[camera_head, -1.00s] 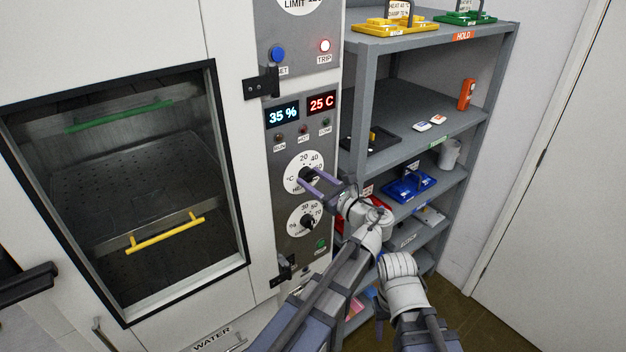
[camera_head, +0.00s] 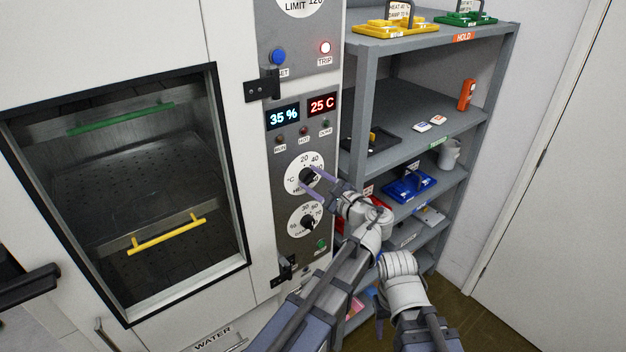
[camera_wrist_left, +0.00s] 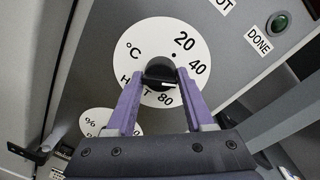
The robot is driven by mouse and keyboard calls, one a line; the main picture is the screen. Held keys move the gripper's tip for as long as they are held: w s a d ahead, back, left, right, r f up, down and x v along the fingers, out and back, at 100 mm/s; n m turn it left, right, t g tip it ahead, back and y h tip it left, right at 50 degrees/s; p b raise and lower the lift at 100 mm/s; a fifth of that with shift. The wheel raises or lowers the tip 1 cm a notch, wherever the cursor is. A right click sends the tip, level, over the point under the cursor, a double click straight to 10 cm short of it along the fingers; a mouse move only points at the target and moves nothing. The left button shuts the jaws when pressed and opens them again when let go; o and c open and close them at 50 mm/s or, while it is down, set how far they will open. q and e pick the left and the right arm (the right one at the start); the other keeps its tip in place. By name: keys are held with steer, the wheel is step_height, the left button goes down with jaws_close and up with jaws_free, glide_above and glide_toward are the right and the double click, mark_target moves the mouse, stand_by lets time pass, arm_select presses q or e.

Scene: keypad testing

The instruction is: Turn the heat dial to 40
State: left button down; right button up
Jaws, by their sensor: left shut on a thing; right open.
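The heat dial (camera_head: 306,176) is a white round scale with a black knob on the grey panel. The left wrist view shows its scale (camera_wrist_left: 137,50) with marks 20, 40 and 80, and its black knob (camera_wrist_left: 159,72). My left gripper (camera_head: 309,176) is shut on this knob, with a purple finger on either side of it in the left wrist view (camera_wrist_left: 159,80). The fingers partly cover the scale, and I cannot tell exactly where the knob points. The red display (camera_head: 322,104) reads 25 C. My right gripper (camera_head: 379,312) is low, mostly hidden by its own arm, away from the panel.
The damp dial (camera_head: 307,222) sits just below the heat dial. A blue display (camera_head: 283,116) reads 35 %. The chamber's glass door (camera_head: 130,180) is left of the panel. A grey shelf rack (camera_head: 430,110) with trays stands close on the right.

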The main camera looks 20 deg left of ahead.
arm_select(q)
steer(key=shift+r+n, duration=0.1)
steer(key=shift+n, duration=1.1)
steer(key=shift+c, duration=1.6)
jaws_free()
steer(key=shift+s+d, duration=0.1)
